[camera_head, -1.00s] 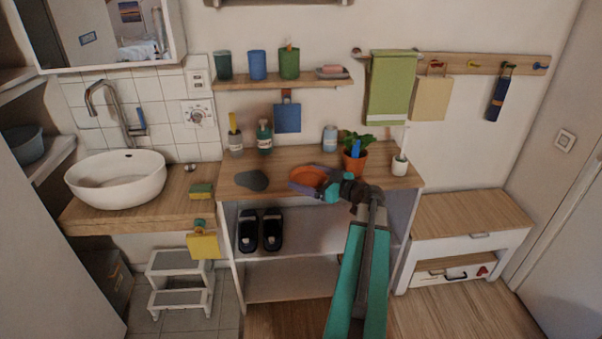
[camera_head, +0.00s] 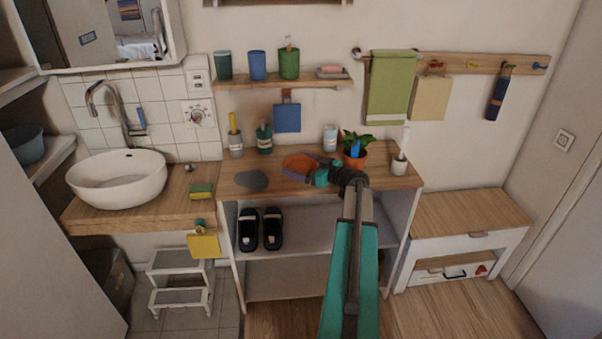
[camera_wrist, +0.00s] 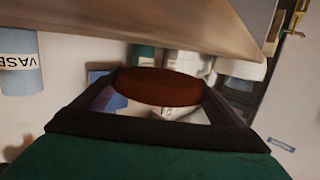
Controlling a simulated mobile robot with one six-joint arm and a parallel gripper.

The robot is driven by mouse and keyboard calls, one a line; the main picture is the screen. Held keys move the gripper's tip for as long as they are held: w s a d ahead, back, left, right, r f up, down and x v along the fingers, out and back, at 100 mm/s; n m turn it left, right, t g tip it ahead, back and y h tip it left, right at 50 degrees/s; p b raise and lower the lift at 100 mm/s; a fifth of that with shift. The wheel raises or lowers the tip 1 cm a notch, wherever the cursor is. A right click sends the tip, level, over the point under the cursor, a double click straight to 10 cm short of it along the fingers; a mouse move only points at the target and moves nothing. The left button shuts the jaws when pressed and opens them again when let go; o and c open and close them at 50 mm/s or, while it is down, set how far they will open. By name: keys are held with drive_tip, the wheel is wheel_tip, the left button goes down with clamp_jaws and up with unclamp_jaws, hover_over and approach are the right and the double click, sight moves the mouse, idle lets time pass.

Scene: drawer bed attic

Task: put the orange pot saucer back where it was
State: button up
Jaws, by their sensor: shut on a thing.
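The orange pot saucer (camera_head: 300,163) is between the fingers of my gripper (camera_head: 296,167), over the wooden top of the open shelf unit (camera_head: 240,163). I cannot tell whether it touches that top. In the wrist view the saucer (camera_wrist: 158,86) looks dark reddish-brown, with a finger on either side. The terracotta pot (camera_head: 354,161) with a green plant stands to the right of my gripper on the same top.
A dark grey flat shape (camera_head: 251,181) lies left of the saucer. A white cup (camera_head: 399,165) is at the right end. A wall shelf (camera_head: 280,81) hangs above.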

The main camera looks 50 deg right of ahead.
sight(326, 189)
drive_tip(key=shift+f, duration=1.7)
drive_tip(key=shift+f+p, duration=0.15)
drive_tip(key=shift+p, duration=0.15)
drive_tip(key=o, duration=0.8)
drive_tip(key=shift+s, duration=0.15)
drive_tip(key=s, duration=0.4)
drive_tip(key=s+r+b, duration=0.1)
drive_tip(key=s, duration=0.2)
drive_tip(key=s+d+r, duration=0.1)
drive_tip(key=s, duration=0.3)
drive_tip(key=shift+s+b, duration=0.3)
drive_tip(key=shift+b, duration=0.1)
